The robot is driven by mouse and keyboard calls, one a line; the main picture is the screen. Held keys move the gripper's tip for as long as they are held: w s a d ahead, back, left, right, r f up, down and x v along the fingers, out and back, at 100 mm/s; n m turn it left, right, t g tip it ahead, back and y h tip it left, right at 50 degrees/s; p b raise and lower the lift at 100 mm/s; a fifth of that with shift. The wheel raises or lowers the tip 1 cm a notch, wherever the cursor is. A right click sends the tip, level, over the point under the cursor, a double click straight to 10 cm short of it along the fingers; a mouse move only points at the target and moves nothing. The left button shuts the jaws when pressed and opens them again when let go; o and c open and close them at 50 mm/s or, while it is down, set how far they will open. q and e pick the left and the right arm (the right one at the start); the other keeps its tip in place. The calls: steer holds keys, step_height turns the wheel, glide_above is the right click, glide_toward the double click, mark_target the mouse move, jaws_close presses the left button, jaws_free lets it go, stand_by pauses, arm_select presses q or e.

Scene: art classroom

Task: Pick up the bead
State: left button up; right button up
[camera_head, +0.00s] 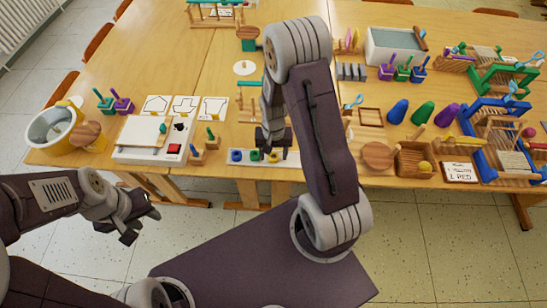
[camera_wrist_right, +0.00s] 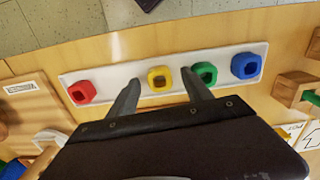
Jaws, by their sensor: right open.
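A white tray (camera_wrist_right: 107,75) holds a red bead (camera_wrist_right: 82,92), a yellow bead (camera_wrist_right: 160,78), a green bead (camera_wrist_right: 204,73) and a blue bead (camera_wrist_right: 246,65) in a row. In the head view the tray (camera_head: 234,164) lies at the table's front edge; my right arm partly covers it. My right gripper (camera_wrist_right: 160,91) is open and empty; in the wrist view the yellow bead appears between its fingertips and the green one beside the right finger. Whether it touches a bead is unclear. In the head view it hangs over the tray. My left gripper (camera_head: 142,224) is open and empty, off the table's front.
A white box with a red button (camera_head: 174,149) and small pegged blocks (camera_head: 197,157) stand left of the tray. A wooden disc (camera_head: 377,155), a wooden box (camera_head: 415,160) and a written card (camera_head: 460,172) lie to the right. Floor is open in front.

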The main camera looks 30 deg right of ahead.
steer(key=c, duration=0.3)
jaws_close()
steer(key=shift+r, duration=0.1)
step_height(320, 180, up, 4)
steer(key=shift+f+p, duration=0.1)
steer(key=shift+p, duration=0.2)
steer(key=s+d+r+b, duration=0.2)
steer(key=s+r, duration=0.5)
steer(key=s, duration=0.4)
steer(key=shift+s+d, duration=0.2)
steer(key=shift+s, duration=0.05)
